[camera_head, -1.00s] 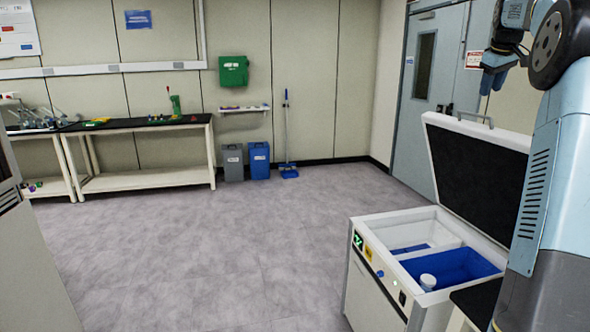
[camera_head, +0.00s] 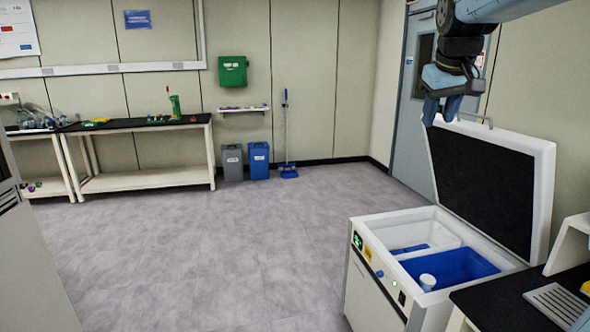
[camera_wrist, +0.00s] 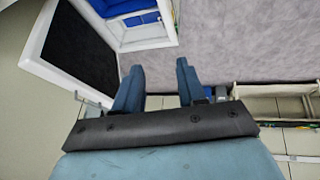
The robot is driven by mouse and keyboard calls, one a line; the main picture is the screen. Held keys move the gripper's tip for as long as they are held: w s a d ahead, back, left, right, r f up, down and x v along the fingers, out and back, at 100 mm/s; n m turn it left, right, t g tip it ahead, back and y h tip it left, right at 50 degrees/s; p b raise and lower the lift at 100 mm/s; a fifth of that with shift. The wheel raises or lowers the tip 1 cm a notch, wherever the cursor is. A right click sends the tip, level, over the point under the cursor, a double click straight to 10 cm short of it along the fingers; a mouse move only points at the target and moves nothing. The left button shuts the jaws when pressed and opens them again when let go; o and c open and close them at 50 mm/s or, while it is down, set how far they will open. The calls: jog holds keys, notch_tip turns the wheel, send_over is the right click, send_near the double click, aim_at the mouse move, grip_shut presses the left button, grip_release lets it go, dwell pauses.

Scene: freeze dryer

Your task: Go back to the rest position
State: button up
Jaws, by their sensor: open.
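My gripper (camera_head: 441,108) hangs at the upper right in the head view, fingers pointing down, beside the top edge of the freeze dryer's raised lid. In the wrist view my gripper (camera_wrist: 158,82) shows two blue fingers apart with nothing between them. The freeze dryer (camera_head: 376,287) is a white chest at the lower right with its lid (camera_head: 545,200) standing open. The lid (camera_wrist: 42,38) also shows at the left of the wrist view.
A black bench (camera_head: 490,306) with a white stand stands right of the chest. The grey floor (camera_head: 200,260) in the middle is clear. A workbench (camera_head: 145,125), a grey bin (camera_head: 232,162) and a blue bin (camera_head: 259,160) stand along the far wall.

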jog(key=s+a+f, duration=0.3)
jog(key=s+f, duration=0.4)
jog(key=s, duration=0.3)
jog(key=s+a+f+m+y, duration=0.1)
jog(key=s+a+f, duration=0.3)
jog(key=s+f, duration=0.4)
jog(key=shift+s+f+m+y, duration=0.2)
jog(key=shift+s+m+y, duration=0.1)
jog(key=shift+s, duration=0.6)
jog(key=shift+s, duration=0.1)
